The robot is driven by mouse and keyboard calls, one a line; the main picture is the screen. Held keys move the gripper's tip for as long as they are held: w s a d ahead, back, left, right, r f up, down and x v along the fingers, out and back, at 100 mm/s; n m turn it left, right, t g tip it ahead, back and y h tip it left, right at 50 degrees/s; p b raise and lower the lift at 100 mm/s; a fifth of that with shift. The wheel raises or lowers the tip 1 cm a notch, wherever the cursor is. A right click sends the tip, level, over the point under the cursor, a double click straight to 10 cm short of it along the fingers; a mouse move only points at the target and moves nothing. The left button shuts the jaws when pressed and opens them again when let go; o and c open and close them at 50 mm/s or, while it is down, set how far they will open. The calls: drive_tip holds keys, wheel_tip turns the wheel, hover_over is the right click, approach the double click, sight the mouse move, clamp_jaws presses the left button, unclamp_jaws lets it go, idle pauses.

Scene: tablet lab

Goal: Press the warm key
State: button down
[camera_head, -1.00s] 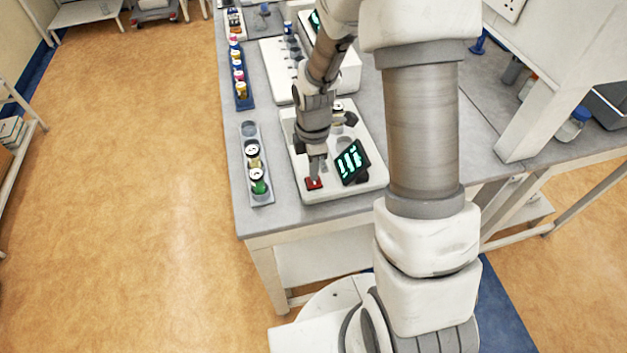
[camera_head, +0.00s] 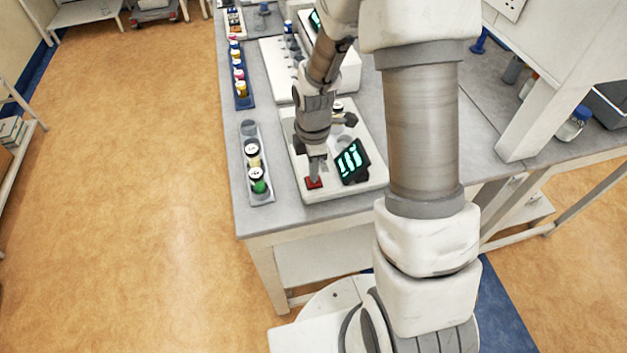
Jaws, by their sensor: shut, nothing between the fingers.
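A red key (camera_head: 313,184) sits at the front left corner of a white device (camera_head: 345,192) on the grey bench. I take it for the warm key, but no label on it can be read. My gripper (camera_head: 315,178) is shut and empty, pointing down with its tip at the red key. The tip covers part of the key; I cannot tell whether it is pressed down. A black display (camera_head: 352,162) with green figures stands tilted to the right of the key.
A grey tray (camera_head: 263,200) with jars, one green (camera_head: 259,186), lies left of the device. A blue rack (camera_head: 246,101) of small bottles is farther back. Another white device (camera_head: 272,60) stands behind. Open floor (camera_head: 140,200) is at the left.

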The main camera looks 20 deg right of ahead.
drive_tip(key=shift+f+b, duration=0.3)
drive_tip(key=shift+f, duration=0.1)
drive_tip(key=shift+r, duration=0.1)
drive_tip(key=shift+r+p, duration=1.55)
drive_tip(key=shift+r, duration=0.35)
wheel_tip(320, 180, up, 8)
drive_tip(key=p, duration=0.6)
